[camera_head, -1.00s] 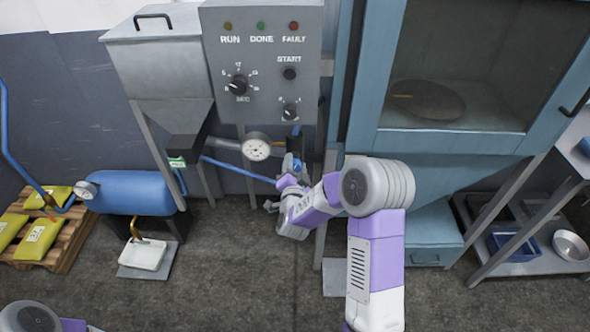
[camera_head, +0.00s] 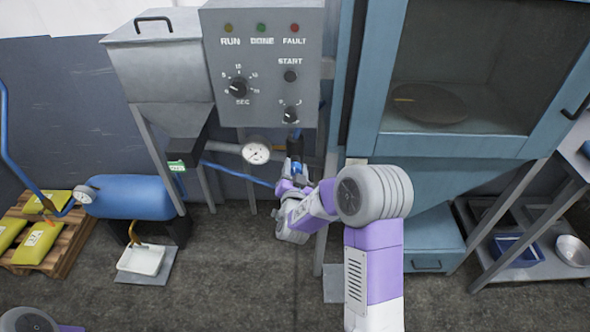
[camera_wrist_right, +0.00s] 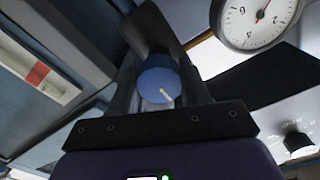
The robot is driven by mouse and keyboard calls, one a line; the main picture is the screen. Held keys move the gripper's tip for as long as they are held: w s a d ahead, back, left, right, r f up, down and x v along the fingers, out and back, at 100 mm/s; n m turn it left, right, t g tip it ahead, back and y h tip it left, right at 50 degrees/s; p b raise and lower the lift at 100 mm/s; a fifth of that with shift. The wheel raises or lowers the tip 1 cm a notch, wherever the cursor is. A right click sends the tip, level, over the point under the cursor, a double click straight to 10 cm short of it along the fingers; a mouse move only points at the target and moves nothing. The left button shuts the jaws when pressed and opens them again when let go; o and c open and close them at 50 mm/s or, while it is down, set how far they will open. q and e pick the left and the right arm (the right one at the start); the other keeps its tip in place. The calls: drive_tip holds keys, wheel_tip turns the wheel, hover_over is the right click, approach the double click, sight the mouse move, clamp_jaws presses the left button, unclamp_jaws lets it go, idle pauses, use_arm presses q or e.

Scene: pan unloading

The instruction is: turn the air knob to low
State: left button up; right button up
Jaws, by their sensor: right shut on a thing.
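The air knob is a blue round knob with a white pointer mark; it shows in the right wrist view (camera_wrist_right: 158,84) between the two dark fingers. Its pointer line aims toward the lower right in that view. My right gripper (camera_head: 294,170) is shut on this knob, below the grey control panel (camera_head: 219,60). In the head view only a small blue part shows above the fingers, and the scale marks around the knob cannot be read. My left gripper is not in view; only a bit of my left arm shows at the lower left corner.
A round pressure gauge (camera_head: 257,150) sits just left of my right gripper, on a grey pipe. A blue cabinet (camera_head: 430,146) with a glass window stands close on the right. A blue tank (camera_head: 128,196) and a pallet (camera_head: 62,238) with yellow bags are at left.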

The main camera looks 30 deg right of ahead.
drive_tip(key=shift+d, duration=0.1)
drive_tip(key=o, duration=1)
drive_tip(key=shift+s, duration=0.1)
drive_tip(key=v, duration=0.7)
drive_tip(key=shift+s+a+p, duration=0.2)
drive_tip(key=shift+a+p, duration=0.05)
drive_tip(key=shift+p, duration=0.15)
